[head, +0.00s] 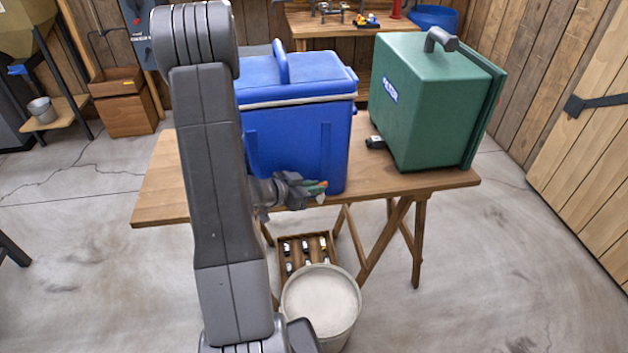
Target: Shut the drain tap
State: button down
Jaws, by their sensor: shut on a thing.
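A blue cooler box (300,140) with a lid and a raised handle stands on the wooden table. My gripper (312,187) is at the low front of the cooler, near the table's front edge. It is shut on a small tap, of which little shows. My arm hides the left part of the cooler. How far the tap is turned cannot be told.
A green case (425,100) with a dark handle stands right of the cooler, a small black item (375,142) beside it. A pale-filled bucket (341,331) stands on the floor below the table front. A wooden crate (283,238) with several small items is behind it. Floor at right is clear.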

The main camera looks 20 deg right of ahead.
dwell(0.3)
jog(key=c, duration=1.5)
grip_release()
jog(key=shift+a, duration=0.1)
jog(key=v, duration=1.3)
jog(key=shift+a+r, duration=0.15)
jog(key=shift+a, duration=0.2)
jog(key=shift+w, duration=0.1)
